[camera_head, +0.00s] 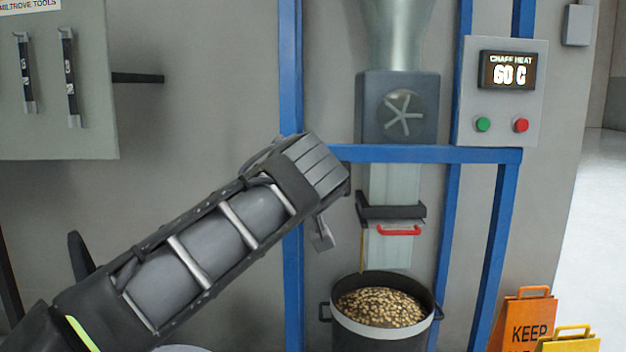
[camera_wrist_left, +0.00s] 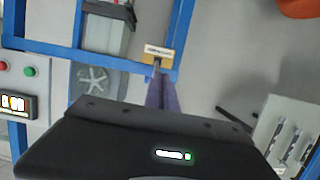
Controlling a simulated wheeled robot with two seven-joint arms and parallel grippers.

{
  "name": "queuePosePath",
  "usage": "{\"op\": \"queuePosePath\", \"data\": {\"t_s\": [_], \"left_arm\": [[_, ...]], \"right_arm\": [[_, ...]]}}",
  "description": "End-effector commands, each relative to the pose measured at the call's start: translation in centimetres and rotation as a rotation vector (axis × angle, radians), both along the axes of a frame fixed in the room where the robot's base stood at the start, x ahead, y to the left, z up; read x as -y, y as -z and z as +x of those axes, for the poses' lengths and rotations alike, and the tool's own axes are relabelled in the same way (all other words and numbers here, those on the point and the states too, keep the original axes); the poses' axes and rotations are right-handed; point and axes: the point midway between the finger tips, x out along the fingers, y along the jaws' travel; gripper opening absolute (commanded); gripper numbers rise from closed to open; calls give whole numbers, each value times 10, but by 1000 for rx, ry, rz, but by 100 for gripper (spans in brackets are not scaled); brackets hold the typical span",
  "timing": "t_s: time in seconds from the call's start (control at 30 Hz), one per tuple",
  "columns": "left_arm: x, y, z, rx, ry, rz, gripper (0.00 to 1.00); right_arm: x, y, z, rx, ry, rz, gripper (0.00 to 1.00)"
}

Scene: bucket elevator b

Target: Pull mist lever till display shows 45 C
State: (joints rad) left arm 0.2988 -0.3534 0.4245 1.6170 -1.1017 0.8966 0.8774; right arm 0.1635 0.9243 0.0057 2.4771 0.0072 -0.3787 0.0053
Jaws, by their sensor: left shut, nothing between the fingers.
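The display (camera_head: 508,71) on the grey panel at upper right reads CHAFF HEAT 60 C; it also shows in the left wrist view (camera_wrist_left: 14,103). My left gripper (camera_wrist_left: 161,78) is shut and empty; its narrow fingers reach toward a small yellowish label plate (camera_wrist_left: 158,53) by the blue frame. The label is too small to read. In the head view my left arm covers the frame's corner and hides most of the gripper. A small grey piece (camera_head: 322,235) shows below the arm's end; I cannot tell whether it is the mist lever or a gripper part. My right gripper is out of view.
The blue frame (camera_head: 430,154) crosses in front of the chute. A black bucket (camera_head: 378,335) of grain stands below a red-handled slide (camera_head: 398,231). A green button (camera_head: 483,125) and red button (camera_head: 521,125) sit under the display. An orange sign (camera_head: 527,318) stands lower right.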

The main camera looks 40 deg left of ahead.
Motion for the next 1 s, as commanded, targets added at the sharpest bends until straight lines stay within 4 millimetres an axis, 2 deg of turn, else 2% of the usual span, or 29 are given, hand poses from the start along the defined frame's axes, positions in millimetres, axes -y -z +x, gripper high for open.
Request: {"op": "queuePosePath", "data": {"t_s": [0.1,0.3,1.0], "left_arm": [[14,-8,-18,4,2,2,0],[24,-11,-31,2,2,1,0],[25,-11,-33,2,2,1,0]], "right_arm": [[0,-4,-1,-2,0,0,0],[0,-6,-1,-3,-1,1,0],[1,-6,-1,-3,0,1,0]]}}
